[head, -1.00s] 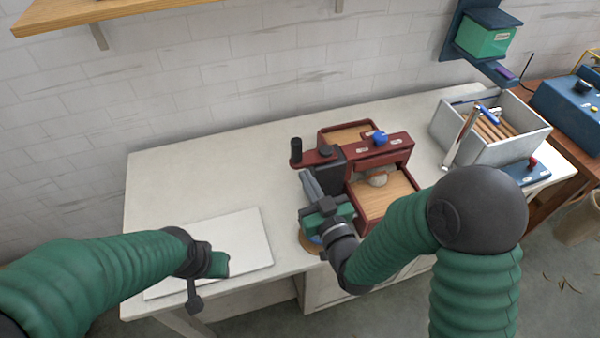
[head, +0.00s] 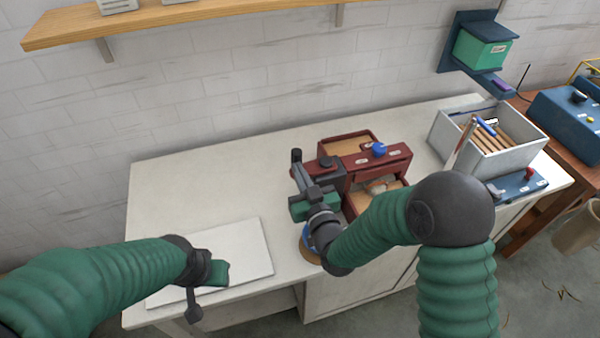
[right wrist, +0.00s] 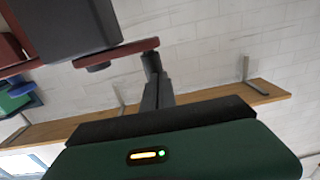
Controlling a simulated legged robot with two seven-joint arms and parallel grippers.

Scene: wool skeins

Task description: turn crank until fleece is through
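The dark red carding machine (head: 360,161) stands on the white table. Its black upright crank handle (head: 296,155) is at the left end of a red crank arm; the handle also shows in the right wrist view (right wrist: 152,63). Pale fleece (head: 378,187) lies at the front of the machine, on the wooden feed tray (head: 362,195), partly hidden by my right arm. My right gripper (head: 300,172) is at the crank handle, its grey fingers close together and apparently shut on it. My left gripper (head: 207,273) hangs over the white board at the left; its fingers do not show clearly.
The white board (head: 235,245) lies near the table's front edge. A grey box (head: 490,158) with wooden rolls stands right of the machine. A blue unit (head: 520,183) with a red knob sits beside it. The table's back left is clear.

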